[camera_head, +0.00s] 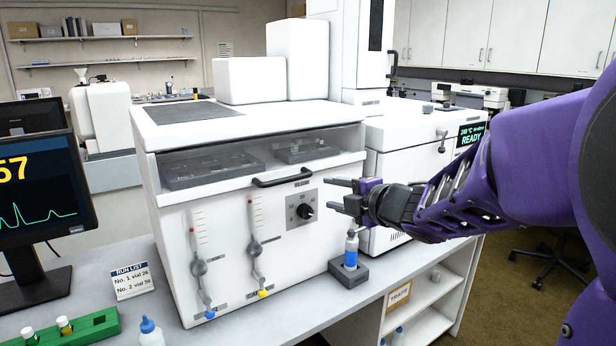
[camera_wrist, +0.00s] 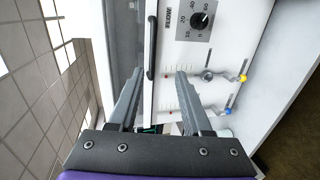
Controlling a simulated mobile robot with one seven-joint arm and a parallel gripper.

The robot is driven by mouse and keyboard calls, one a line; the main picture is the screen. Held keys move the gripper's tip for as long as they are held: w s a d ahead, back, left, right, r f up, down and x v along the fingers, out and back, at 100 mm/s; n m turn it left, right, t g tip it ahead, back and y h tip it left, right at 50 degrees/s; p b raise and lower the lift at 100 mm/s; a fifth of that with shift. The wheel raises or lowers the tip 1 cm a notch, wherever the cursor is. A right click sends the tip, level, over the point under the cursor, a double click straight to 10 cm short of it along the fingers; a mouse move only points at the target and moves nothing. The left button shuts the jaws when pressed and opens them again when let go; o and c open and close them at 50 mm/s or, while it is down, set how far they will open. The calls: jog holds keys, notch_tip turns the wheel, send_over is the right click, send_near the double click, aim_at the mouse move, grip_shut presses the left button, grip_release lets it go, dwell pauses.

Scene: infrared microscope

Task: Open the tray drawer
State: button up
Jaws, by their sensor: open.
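The tray drawer (camera_head: 228,190) is the white front strip across the upper part of a white bench instrument. It appears closed. A black bar handle (camera_head: 282,178) sits on it, right of its middle. Dark trays (camera_head: 212,168) show behind a clear pane above the strip. My gripper (camera_head: 338,196) is open and empty, to the right of the handle and apart from it. In the wrist view the handle (camera_wrist: 150,47) lies ahead of my open fingers (camera_wrist: 160,75), nearly in line with the gap between them, slightly nearer the left finger.
Below the handle are a black dial (camera_head: 304,211) and two flow tubes with valves (camera_head: 255,247). A blue-labelled vial (camera_head: 351,249) stands in a grey holder (camera_head: 348,273) under my gripper. A monitor (camera_head: 40,190) and a green rack (camera_head: 75,331) are at left.

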aim_at(290, 180)
jog(key=shift+n+y, duration=0.3)
jog(key=shift+y, duration=0.1)
jog(key=x, duration=1.1)
jog(key=r+x, duration=0.1)
jog(key=x, duration=0.5)
jog(key=shift+w+a, duration=0.25)
jog(key=shift+a, duration=0.2)
grip_shut()
